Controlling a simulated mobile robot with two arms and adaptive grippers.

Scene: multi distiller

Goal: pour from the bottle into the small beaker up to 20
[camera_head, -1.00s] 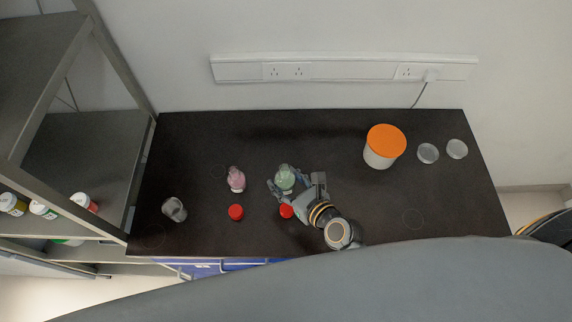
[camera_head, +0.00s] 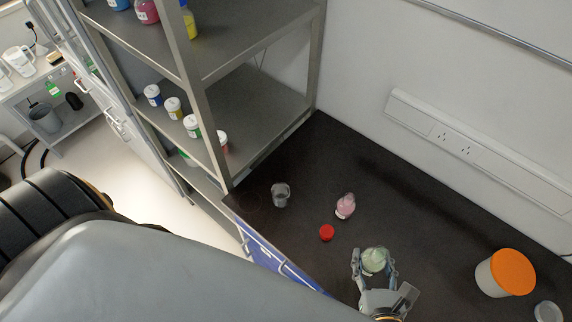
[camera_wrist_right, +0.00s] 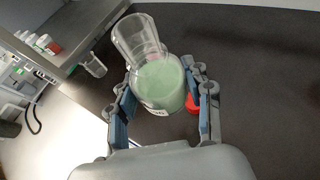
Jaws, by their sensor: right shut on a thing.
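My right gripper (camera_head: 373,272) is shut on a conical bottle of pale green liquid (camera_head: 374,259). In the right wrist view the gripper (camera_wrist_right: 165,100) has its fingers on both sides of the bottle (camera_wrist_right: 160,84), whose clear neck points up and away. The liquid looks settled in the wide lower part. The small clear beaker (camera_head: 280,195) stands on the dark bench, left of the bottle and apart from it; it also shows in the right wrist view (camera_wrist_right: 94,65). Any marks on the beaker are too small to read. My left gripper is not in view.
A pink bottle (camera_head: 345,206) and a red cap (camera_head: 327,232) sit between beaker and gripper. An orange-lidded tub (camera_head: 506,273) stands at the right. A metal shelf (camera_head: 262,105) rises behind the beaker.

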